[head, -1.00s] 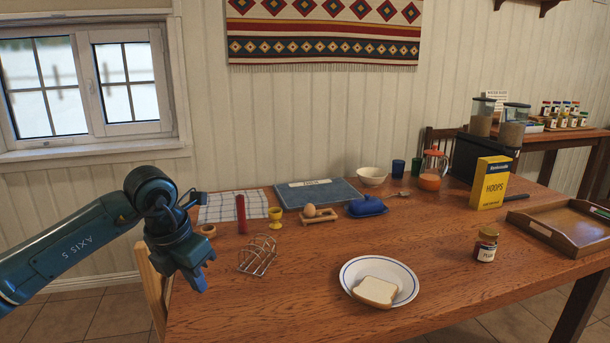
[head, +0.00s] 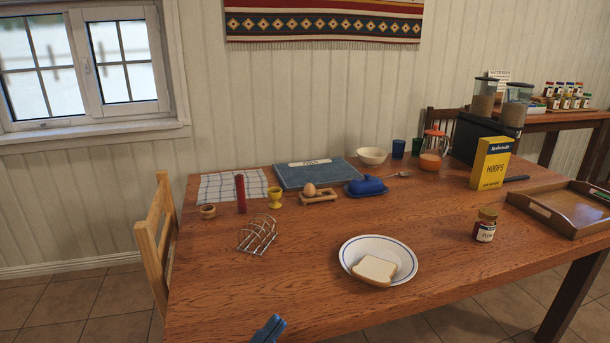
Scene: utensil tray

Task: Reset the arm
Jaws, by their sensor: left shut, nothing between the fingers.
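My left gripper (head: 268,330) shows only as a small blue tip at the bottom edge of the head view, over the table's near side. It is shut and empty; most of it and its arm are out of the picture. My right gripper is not in view. The wooden table (head: 230,290) lies in front of me. The white plate (head: 350,250) with a slice of bread (head: 374,271) stands to the right of and beyond the left gripper, apart from it.
A wire toast rack (head: 257,235), yellow egg cup (head: 275,197), blue butter dish (head: 367,187) and jam jar (head: 485,226) stand on the table. A cereal box (head: 490,163) and wooden tray (head: 540,210) are at right. A chair (head: 155,235) stands left. The near left tabletop is clear.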

